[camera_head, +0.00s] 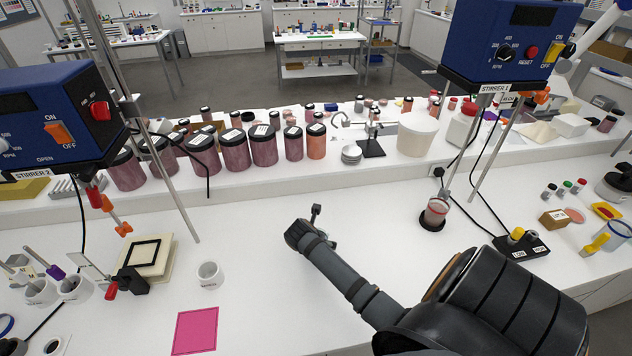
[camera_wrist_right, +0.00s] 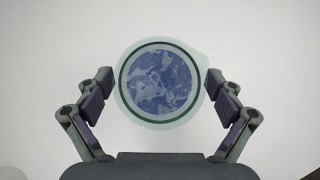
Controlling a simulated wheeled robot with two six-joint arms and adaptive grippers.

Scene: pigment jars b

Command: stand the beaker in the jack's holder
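A round clear beaker (camera_wrist_right: 160,84) with a dark green ring and swirling blue contents shows from above in the right wrist view. My right gripper (camera_wrist_right: 159,100) is open, one finger on each side of it, with small gaps visible. In the head view my right gripper (camera_head: 317,226) is low over the white bench's middle; I cannot make out the beaker there, and the gripper may hide it. A cream jack (camera_head: 150,268) with a black square holder (camera_head: 140,247) on top stands at left under stirrer 2. The holder looks empty. My left gripper is not in view.
Beside the jack are a white cup (camera_head: 209,275), a pink sheet (camera_head: 196,331) and a black clamp with red knobs (camera_head: 131,281). Jars (camera_head: 263,146) line the raised back shelf. Bench between cup and gripper is clear.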

